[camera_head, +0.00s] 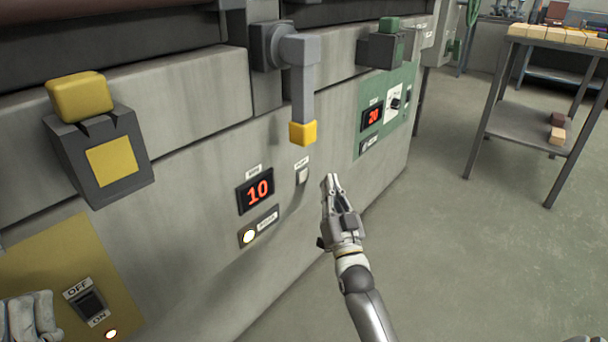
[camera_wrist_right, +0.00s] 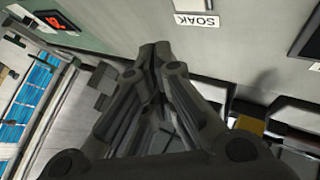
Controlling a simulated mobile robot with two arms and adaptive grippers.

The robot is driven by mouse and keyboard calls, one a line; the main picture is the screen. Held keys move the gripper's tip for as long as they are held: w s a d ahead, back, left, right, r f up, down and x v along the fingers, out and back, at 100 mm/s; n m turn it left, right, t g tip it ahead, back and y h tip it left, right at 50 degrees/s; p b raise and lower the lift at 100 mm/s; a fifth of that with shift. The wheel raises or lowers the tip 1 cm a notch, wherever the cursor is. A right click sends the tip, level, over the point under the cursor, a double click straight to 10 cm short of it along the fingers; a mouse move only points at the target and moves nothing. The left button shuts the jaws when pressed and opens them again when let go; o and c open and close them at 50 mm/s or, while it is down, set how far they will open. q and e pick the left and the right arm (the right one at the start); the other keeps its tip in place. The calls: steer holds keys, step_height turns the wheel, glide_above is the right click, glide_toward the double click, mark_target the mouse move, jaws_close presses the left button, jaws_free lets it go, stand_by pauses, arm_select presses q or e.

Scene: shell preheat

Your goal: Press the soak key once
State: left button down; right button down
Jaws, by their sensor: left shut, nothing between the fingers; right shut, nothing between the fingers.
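The soak key (camera_head: 302,176) is a small pale key on the grey machine front, below a small white label and right of the red "10" display (camera_head: 256,191). In the right wrist view the pale key (camera_wrist_right: 188,5) shows at the top edge beside an upside-down "SOAK" label (camera_wrist_right: 195,21). My right gripper (camera_head: 331,180) is shut and empty, just right of the key, with its fingertips up. Its fingertips (camera_wrist_right: 160,50) appear apart from the key in the wrist view. My left gripper (camera_head: 32,316) is shut at the bottom left corner, partly out of frame.
A lit round lamp (camera_head: 249,236) sits below the display. A yellow-tipped grey lever (camera_head: 302,100) hangs above the key. An OFF/ON switch (camera_head: 88,304) is on the yellow panel. A green panel (camera_head: 398,110) reads "20". The floor right of the machine is clear up to a table (camera_head: 522,118).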

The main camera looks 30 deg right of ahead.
arm_select(q)
steer(key=shift+w+d+f+g+y, duration=0.15)
steer(key=shift+w+f+g+y, duration=0.35)
steer(key=shift+w+f+g, duration=0.35)
arm_select(e)
steer(key=shift+s+d, duration=0.2)
steer(key=shift+s, duration=0.35)
arm_select(q)
steer(key=shift+w+f, duration=0.1)
